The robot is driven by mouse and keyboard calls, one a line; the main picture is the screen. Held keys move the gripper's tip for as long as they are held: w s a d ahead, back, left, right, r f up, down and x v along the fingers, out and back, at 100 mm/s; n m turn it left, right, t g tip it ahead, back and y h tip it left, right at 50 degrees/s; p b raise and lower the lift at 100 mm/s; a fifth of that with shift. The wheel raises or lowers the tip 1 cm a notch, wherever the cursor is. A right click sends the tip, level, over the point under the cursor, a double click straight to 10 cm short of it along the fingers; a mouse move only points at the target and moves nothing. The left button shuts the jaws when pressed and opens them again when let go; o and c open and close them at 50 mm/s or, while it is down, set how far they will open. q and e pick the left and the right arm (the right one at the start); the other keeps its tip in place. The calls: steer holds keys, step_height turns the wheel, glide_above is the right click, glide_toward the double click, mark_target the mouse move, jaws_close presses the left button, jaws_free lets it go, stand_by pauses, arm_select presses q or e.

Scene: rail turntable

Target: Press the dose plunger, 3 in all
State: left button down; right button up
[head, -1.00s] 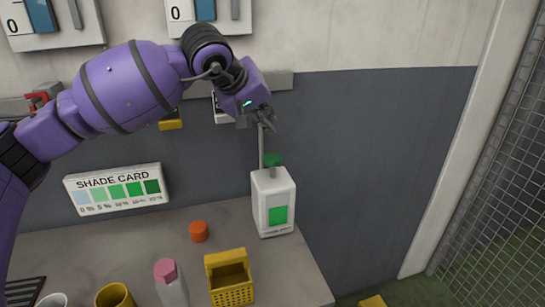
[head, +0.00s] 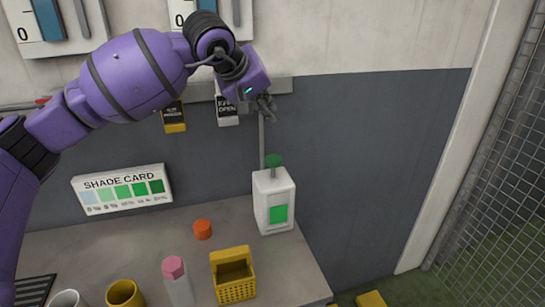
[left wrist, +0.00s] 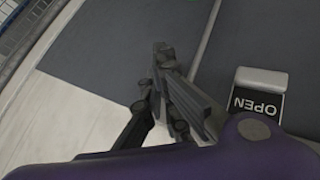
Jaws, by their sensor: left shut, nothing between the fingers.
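The dose plunger is a green knob (head: 273,160) on top of a white dispenser bottle (head: 265,205) with a green square on its front. The bottle stands upright at the back right of the bench. My left gripper (head: 268,108) is shut and empty, above the green knob and apart from it. The left wrist view shows its closed fingers (left wrist: 185,95) against the wall; the plunger does not show there. My right gripper is not in view.
A yellow basket (head: 235,288), an orange cap (head: 202,229) and a pink-topped bottle (head: 177,280) stand on the bench in front. A shade card (head: 123,190) leans at the back left. An OPEN tag (left wrist: 257,100) hangs by my gripper.

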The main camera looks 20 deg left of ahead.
arm_select(q)
steer(key=f, duration=0.1)
steer(key=b, duration=0.3)
glide_above(273, 167)
steer(key=w+a, duration=0.2)
steer(key=w, duration=0.1)
step_height(273, 167, down, 7)
steer(key=shift+a+r, duration=0.15)
steer(key=shift+f+b, duration=0.3)
steer(key=shift+f, duration=0.2)
stand_by(0.5)
steer(key=shift+f, duration=0.5)
